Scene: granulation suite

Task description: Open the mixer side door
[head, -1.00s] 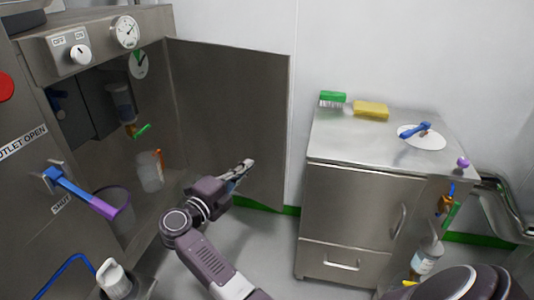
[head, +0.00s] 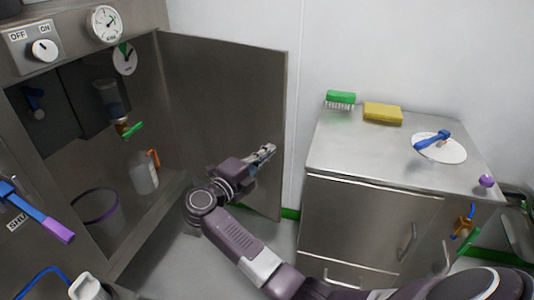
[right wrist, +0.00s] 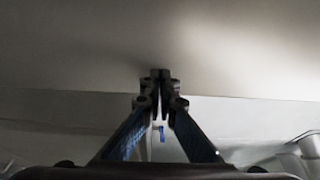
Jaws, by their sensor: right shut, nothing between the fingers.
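The mixer side door (head: 225,100) is a grey metal panel. It stands swung wide open from the mixer (head: 85,18), and the inside of the mixer shows. My right gripper (head: 268,150) is shut and empty, in front of the door's inner face near its free edge. In the right wrist view the closed fingertips (right wrist: 160,75) point at a plain grey surface; I cannot tell whether they touch it. My left gripper is not in view.
Inside the mixer are a bottle (head: 144,175) and a dark-rimmed bucket (head: 95,210). A blue and purple lever (head: 40,215) sticks out at left. A steel cabinet (head: 370,225) stands at right, with a green brush (head: 341,98), a yellow sponge (head: 383,113) and a white disc (head: 450,153) on top.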

